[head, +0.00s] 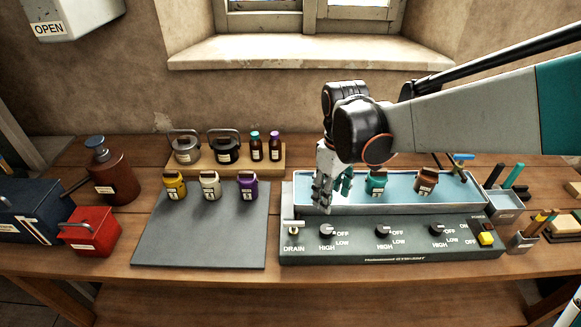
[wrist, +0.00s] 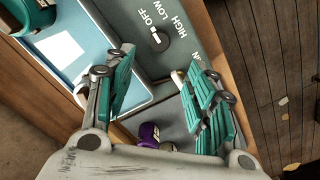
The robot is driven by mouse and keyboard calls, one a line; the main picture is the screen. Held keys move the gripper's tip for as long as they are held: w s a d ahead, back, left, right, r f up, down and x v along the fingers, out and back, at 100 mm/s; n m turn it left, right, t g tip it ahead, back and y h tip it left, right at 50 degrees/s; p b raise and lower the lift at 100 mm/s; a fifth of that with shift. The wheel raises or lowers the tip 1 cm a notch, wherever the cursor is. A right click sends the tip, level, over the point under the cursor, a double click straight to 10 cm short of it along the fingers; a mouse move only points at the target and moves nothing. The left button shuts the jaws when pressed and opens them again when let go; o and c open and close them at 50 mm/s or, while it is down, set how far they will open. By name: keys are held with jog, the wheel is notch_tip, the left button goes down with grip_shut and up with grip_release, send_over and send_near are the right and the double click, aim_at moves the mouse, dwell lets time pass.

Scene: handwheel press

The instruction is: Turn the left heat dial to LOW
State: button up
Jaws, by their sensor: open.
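The left heat dial (head: 327,229) is a dark round knob on the grey-green control panel (head: 345,252), with OFF, LOW and HIGH lettered around it. In the wrist view the same dial (wrist: 160,40) has a white mark that appears to face OFF. My gripper (head: 328,199) hangs above and a little behind this dial, at the tray's front edge. In the wrist view its two teal-padded fingers (wrist: 160,58) are spread apart and empty. The dial lies just beyond the fingertips, not touched as far as I can tell.
A DRAIN lever (head: 292,226) stands left of the dial. The middle dial (head: 383,231) and right dial (head: 436,229) are to its right. A water tray (head: 300,180) with jars is behind. A grey mat (head: 200,235) bears several jars; its front is clear.

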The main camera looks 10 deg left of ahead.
aim_at(326, 229)
notch_tip(326, 229, down, 14)
jog(key=b, duration=0.4)
jog(key=shift+r, duration=0.1)
jog(key=shift+c, duration=0.3)
jog(key=c, duration=1)
